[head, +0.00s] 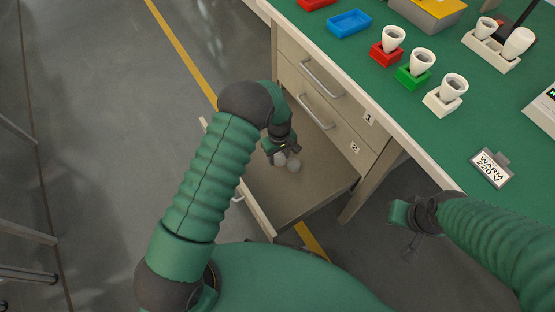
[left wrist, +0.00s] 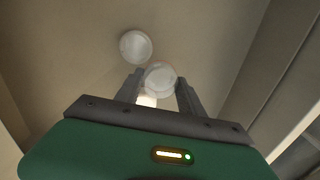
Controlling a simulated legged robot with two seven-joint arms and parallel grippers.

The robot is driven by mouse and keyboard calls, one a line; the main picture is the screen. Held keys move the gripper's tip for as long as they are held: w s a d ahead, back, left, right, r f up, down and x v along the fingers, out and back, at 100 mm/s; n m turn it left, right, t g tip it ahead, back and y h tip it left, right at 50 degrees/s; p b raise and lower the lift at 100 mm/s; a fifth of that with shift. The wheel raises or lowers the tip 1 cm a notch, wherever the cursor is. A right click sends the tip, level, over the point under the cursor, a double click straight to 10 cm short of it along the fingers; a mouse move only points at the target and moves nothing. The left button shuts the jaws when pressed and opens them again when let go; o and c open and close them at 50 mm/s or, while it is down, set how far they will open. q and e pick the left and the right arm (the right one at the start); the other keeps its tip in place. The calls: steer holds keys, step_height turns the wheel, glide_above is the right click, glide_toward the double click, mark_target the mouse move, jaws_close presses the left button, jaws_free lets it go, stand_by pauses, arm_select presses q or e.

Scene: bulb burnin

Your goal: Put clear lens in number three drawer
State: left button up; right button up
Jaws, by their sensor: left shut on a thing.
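The open bottom drawer (head: 303,196) is pulled out below the drawers labelled 1 (head: 369,119) and 2 (head: 354,147); its own label is hidden. My left gripper (left wrist: 160,88) reaches down into this drawer and is shut on a clear round lens (left wrist: 161,76) between its fingertips. Another clear lens (left wrist: 136,46) lies on the drawer floor just beyond the fingers; it also shows in the head view (head: 293,165). A pale part shows between the fingers, too small to identify. My right gripper (head: 410,248) hangs beside the bench's front edge; its fingers are unclear.
The green bench top (head: 440,124) holds red (head: 386,54), green (head: 412,77) and white (head: 442,103) holders with bulbs, a blue tray (head: 349,23) and a "WARM 220 V" sign (head: 491,168). The drawer's walls surround my left gripper. Most of the drawer floor is bare.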

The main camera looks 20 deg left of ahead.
mark_target(277, 157)
arm_select(q)
steer(key=shift+w+a, duration=0.3)
steer(key=f, duration=0.1)
steer(key=f+b, duration=0.2)
steer(key=shift+w+a+f, duration=0.2)
steer(key=shift+w+f, duration=0.15)
steer(key=shift+f, duration=0.05)
steer(key=shift+r, duration=0.15)
steer(key=shift+c, duration=0.8)
steer(key=o, duration=1.4)
steer(key=shift+o, duration=0.2)
